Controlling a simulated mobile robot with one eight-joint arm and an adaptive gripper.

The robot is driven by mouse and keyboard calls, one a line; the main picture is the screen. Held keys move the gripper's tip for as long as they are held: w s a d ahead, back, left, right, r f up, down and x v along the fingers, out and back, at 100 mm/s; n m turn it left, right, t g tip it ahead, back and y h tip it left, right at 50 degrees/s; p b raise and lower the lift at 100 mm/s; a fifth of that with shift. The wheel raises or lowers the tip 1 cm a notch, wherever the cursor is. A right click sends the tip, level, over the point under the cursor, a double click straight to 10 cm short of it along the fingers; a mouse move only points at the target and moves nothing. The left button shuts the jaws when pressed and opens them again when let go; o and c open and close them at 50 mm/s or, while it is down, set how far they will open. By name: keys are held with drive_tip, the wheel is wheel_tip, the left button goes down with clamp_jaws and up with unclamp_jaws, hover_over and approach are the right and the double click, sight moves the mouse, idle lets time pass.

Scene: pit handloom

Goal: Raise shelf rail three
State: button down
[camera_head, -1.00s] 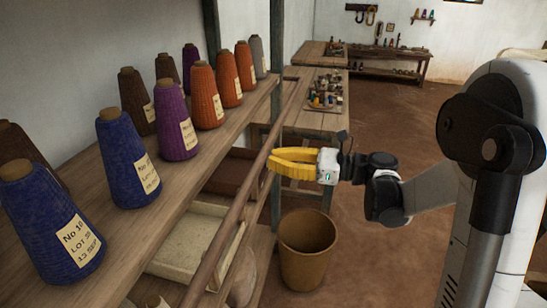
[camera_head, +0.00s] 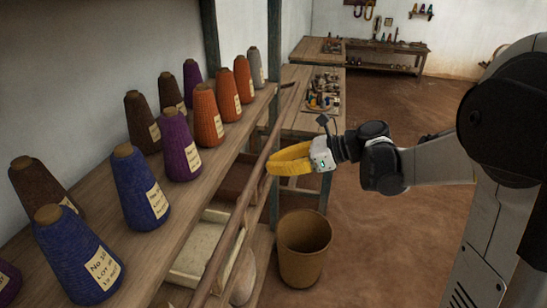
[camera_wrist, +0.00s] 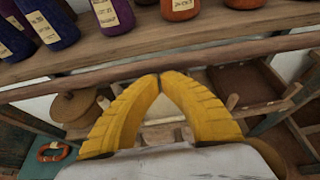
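A long, thin wooden rail (camera_head: 235,238) runs along the front of the cone shelf (camera_head: 205,185), a little below and outside its edge. No number shows on it, so I cannot tell if it is rail three. In the wrist view the rail (camera_wrist: 60,84) crosses behind and above my fingertips. My gripper (camera_head: 270,168) has yellow fingers and is beside the rail. In the wrist view the fingers (camera_wrist: 160,80) arch inward and their tips meet or nearly meet, with nothing seen between them. I cannot tell if the tips touch the rail.
Several labelled yarn cones stand on the shelf, including a blue one (camera_head: 78,255) and an orange one (camera_head: 207,115). A dark post (camera_head: 274,150) rises beside the shelf. Below are a pale tray (camera_head: 203,245) and a brown bin (camera_head: 303,250). Open floor (camera_head: 400,250) lies to the right.

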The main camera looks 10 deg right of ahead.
sight(261, 155)
drive_tip(key=r+h+p, duration=0.1)
drive_tip(key=r+p, duration=0.1)
drive_tip(key=a+r+g+h+p, duration=0.1)
drive_tip(key=r+h+p, duration=0.1)
drive_tip(key=p, duration=0.1)
drive_tip(key=shift+w+g, duration=0.2)
drive_tip(key=shift+g, duration=0.1)
drive_tip(key=a+r+h+p, duration=0.1)
drive_tip(key=p, duration=0.1)
drive_tip(key=w+a+r+g+h+p, duration=0.1)
drive_tip(key=h+p, duration=0.1)
drive_tip(key=shift+r+g+h, duration=0.2)
drive_tip(key=shift+g+h, duration=0.1)
drive_tip(key=shift+w+a+r+g+h+p, duration=0.3)
drive_tip(key=shift+w+a+r+h+p, duration=0.1)
drive_tip(key=shift+a+h, duration=0.3)
drive_tip(key=shift+w+a+r+g+h+p, duration=0.35)
drive_tip(key=shift+a+h, duration=0.15)
drive_tip(key=shift+a, duration=0.3)
drive_tip(key=shift+w+a+r+g+h+p, duration=0.3)
drive_tip(key=shift+w+a+r+h, duration=0.1)
drive_tip(key=shift+a+h, duration=0.3)
drive_tip(key=shift+a, duration=0.1)
